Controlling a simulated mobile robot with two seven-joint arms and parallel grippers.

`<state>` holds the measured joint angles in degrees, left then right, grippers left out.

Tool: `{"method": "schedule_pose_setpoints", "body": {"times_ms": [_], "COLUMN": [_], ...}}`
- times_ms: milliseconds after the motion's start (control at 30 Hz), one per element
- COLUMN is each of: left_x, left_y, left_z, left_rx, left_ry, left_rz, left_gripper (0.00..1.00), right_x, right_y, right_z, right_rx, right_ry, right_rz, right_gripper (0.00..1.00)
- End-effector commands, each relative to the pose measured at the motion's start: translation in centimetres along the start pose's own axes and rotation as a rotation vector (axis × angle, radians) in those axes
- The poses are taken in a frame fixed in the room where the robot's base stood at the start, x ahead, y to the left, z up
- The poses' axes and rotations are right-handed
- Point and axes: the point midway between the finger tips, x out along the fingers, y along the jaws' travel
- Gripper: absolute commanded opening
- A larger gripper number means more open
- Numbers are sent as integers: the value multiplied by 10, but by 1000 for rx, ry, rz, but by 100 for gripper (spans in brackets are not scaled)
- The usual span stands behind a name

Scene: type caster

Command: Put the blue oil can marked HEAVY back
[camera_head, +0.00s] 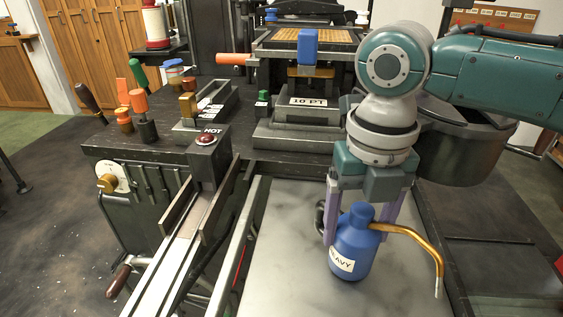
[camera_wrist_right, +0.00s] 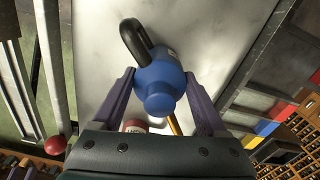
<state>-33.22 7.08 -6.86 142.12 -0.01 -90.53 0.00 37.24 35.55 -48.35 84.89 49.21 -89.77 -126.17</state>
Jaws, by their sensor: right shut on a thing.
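The blue oil can (camera_head: 353,243) carries a white label reading "EAVY", its first letter hidden, and has a long brass spout bending down to the right. It is upright at the grey marbled slab. I cannot tell whether its base touches the slab. My right gripper (camera_head: 357,235) comes down from above with its purple fingers shut on the can. In the right wrist view the can (camera_wrist_right: 160,85) lies between the two fingers (camera_wrist_right: 163,92), with its dark handle toward the top. My left gripper is not in view.
A metal channel with a red button marked HOT (camera_head: 207,138) runs along the slab's left side. Behind stand a block marked 10 PT (camera_head: 308,102) and several coloured-handled tools. A dark round pot (camera_head: 463,150) stands right of my gripper. The slab (camera_head: 280,260) is clear left of the can.

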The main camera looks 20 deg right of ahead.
Motion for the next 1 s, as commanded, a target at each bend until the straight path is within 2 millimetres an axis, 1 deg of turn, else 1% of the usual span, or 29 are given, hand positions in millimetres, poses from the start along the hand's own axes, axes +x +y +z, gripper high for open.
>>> {"method": "schedule_pose_setpoints", "body": {"times_ms": [33, 367, 400, 600, 867, 967, 1000], "left_x": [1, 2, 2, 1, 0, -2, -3], "left_y": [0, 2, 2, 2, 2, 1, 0], "left_z": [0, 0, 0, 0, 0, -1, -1], "left_rx": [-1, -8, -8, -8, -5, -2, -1], "left_ry": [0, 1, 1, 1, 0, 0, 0], "left_rz": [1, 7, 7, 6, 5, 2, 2], "left_gripper": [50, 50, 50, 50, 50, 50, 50], "right_x": [3, 6, 6, 5, 4, -5, -11], "right_y": [0, 0, 0, 0, 0, 0, 0], "right_z": [0, 0, 0, 0, 0, 1, 1], "right_rx": [0, 0, 0, 0, 0, 1, 0], "right_ry": [-1, -2, -2, -1, -2, -3, -4], "right_rz": [1, 1, 0, 0, 1, 1, 2], "right_gripper": [9, 9, 78, 100, 100, 100, 100]}}
